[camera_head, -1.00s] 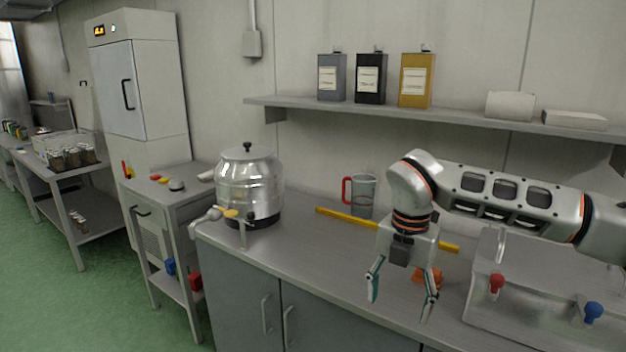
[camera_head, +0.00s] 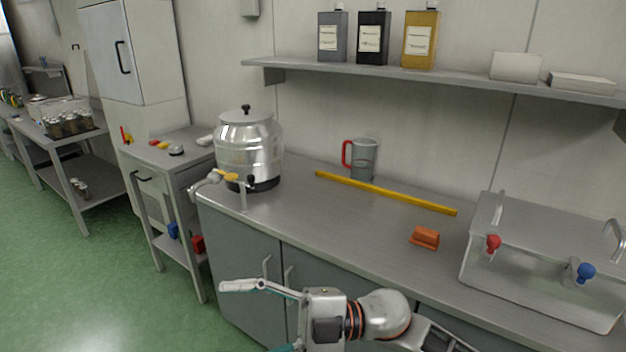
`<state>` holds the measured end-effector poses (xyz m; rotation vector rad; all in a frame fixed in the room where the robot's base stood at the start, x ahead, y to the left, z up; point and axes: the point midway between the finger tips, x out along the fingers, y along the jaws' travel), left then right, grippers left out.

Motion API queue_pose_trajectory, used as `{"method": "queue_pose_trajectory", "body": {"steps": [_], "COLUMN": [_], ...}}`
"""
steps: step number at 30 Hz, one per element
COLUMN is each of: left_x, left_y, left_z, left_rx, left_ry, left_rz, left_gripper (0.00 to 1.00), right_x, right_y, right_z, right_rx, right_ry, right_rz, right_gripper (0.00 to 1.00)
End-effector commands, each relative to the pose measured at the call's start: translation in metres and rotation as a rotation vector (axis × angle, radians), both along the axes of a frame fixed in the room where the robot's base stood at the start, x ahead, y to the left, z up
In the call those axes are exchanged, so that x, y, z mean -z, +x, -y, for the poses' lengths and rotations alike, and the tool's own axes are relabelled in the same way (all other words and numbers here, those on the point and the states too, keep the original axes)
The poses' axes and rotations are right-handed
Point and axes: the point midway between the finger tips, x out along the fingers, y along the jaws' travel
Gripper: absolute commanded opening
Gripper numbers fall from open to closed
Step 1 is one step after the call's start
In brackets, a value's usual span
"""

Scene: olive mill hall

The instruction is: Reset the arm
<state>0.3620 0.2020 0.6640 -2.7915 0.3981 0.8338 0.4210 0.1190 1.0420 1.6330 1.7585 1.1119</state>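My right arm comes in from the bottom right, low in front of the counter (camera_head: 310,222). Its gripper (camera_head: 258,318) points left, in front of the cabinet doors. One finger reaches out to the left; the other is mostly cut off by the bottom edge. The fingers are wide apart with nothing between them. My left gripper does not show.
Three tins stand on the shelf (camera_head: 430,78). Green floor (camera_head: 70,290) is clear at left.

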Motion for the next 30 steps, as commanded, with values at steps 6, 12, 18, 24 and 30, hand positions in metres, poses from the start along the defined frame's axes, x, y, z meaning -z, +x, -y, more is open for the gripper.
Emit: {"method": "queue_pose_trajectory", "body": {"steps": [6,12,18,24,30], "left_x": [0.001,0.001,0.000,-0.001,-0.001], "left_y": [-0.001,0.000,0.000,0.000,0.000], "left_z": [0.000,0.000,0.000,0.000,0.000], "left_rx": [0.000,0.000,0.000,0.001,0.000], "left_ry": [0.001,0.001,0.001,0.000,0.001], "left_rz": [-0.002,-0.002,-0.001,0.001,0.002], "left_gripper": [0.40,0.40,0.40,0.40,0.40], "right_x": [0.007,0.072,0.181,0.286,0.354], "right_y": [0.050,0.090,0.086,0.034,-0.029], "right_z": [0.038,0.107,0.189,0.259,0.305], "right_rx": [0.359,0.732,1.076,1.325,1.461], "right_ry": [0.246,0.311,0.234,0.074,-0.082], "right_rz": [-0.241,-0.491,-0.756,-0.995,-1.163], "right_gripper": [0.66,0.66,0.66,0.66,0.66]}}
